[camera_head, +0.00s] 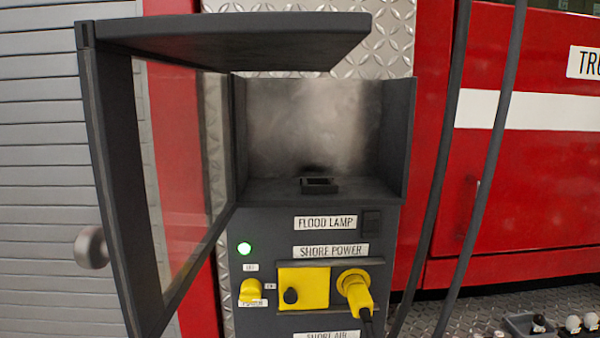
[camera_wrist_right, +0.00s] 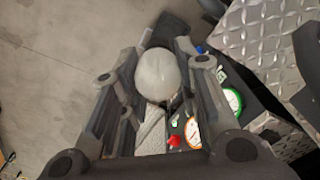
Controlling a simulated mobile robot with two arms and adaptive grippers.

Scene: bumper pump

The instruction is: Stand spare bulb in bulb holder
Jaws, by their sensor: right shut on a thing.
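A whitish rounded bulb (camera_wrist_right: 157,76) sits between the fingers of my right gripper (camera_wrist_right: 160,62) in the right wrist view. The fingers are shut on it from both sides; its lower part is partly hidden. In the head view a small black socket (camera_head: 319,186) stands on the floor of the open lamp box (camera_head: 395,135). I cannot tell which part is the bulb holder. My left gripper is not in view.
The dark-framed glass door (camera_head: 125,180) of the lamp box stands open to the left. Dark hoses (camera_head: 490,170) hang at the right. The right wrist view shows round gauges (camera_wrist_right: 193,132) near the gripper.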

